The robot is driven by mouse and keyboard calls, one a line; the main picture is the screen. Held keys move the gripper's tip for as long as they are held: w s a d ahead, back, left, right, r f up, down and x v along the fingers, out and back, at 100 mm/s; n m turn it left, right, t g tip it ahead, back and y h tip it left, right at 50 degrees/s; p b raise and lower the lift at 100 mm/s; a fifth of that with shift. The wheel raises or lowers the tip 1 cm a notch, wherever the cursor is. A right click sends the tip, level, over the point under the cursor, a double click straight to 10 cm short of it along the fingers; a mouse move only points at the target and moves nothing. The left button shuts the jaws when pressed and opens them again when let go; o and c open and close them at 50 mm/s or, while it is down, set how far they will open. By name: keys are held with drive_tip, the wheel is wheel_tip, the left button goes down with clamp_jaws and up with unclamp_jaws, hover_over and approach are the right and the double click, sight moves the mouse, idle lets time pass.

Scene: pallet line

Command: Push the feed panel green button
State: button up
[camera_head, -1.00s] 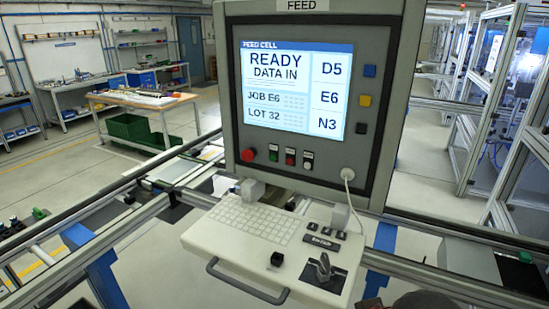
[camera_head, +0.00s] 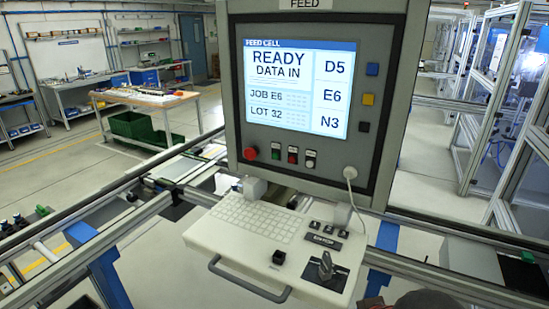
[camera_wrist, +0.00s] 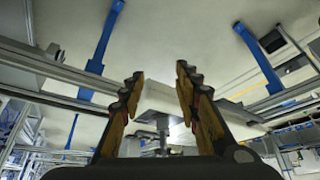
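The feed panel (camera_head: 238,128) stands upright in the middle of the head view, with a lit screen (camera_head: 297,88) reading READY, DATA IN, JOB E6, LOT 32. Below the screen is a row of buttons: a large red one (camera_head: 250,153), a small green button (camera_head: 275,150), a small red one (camera_head: 293,154) and a white one (camera_head: 310,158). My gripper (camera_wrist: 160,83) shows only in the wrist view. Its two fingers are spread apart with nothing between them. The green button cannot be made out in the wrist view.
A keyboard shelf (camera_head: 205,237) with a front handle and a joystick (camera_head: 325,268) juts out below the panel. Blue, yellow and black buttons sit right of the screen. Metal rails (camera_head: 440,226) run on both sides. A workbench (camera_head: 150,97) stands behind left.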

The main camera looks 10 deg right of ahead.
clamp_jaws()
idle(1.4)
